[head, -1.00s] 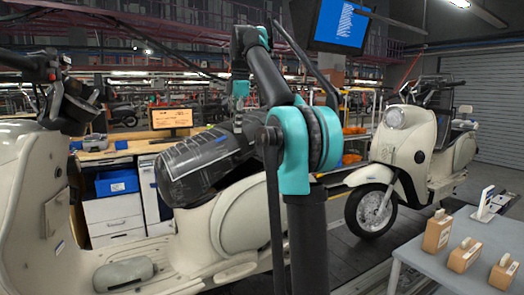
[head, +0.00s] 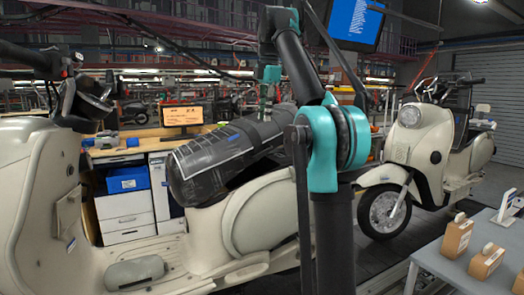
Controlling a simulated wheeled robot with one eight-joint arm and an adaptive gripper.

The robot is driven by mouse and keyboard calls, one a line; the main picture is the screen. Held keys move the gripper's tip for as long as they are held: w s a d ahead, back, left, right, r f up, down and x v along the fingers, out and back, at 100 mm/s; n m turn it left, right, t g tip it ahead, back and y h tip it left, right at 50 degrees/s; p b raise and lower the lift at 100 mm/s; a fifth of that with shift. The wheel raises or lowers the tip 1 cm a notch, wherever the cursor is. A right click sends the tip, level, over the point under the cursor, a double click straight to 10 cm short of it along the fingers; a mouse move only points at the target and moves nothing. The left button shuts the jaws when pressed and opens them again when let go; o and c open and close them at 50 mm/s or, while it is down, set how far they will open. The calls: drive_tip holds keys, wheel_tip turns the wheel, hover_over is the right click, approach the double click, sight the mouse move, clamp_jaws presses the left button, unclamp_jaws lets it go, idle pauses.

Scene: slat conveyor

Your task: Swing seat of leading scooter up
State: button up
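The near cream scooter (head: 255,220) fills the left and middle of the head view, its front to the left. Its long dark seat (head: 205,165), shiny as if wrapped in film, slopes from a low left end up to the right. I cannot tell whether the seat is resting or partly raised. My gripper (head: 265,104) hangs at the end of my black and teal arm, above or behind the seat's far upper edge. It is small and dark, and its fingers are not clear. Contact with the seat cannot be told. My arm hides the scooter's rear.
A second cream scooter (head: 408,165) stands behind at right. Behind the near scooter stand a workbench with white drawers (head: 124,212), a blue bin (head: 127,180) and a monitor (head: 182,115).

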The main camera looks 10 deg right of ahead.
sight(262, 149)
drive_tip(key=f, duration=0.4)
drive_tip(key=w+f, duration=0.1)
drive_tip(key=f, duration=0.8)
drive_tip(key=shift+w+a+f, duration=0.2)
drive_tip(key=shift+w+a, duration=0.2)
clamp_jaws()
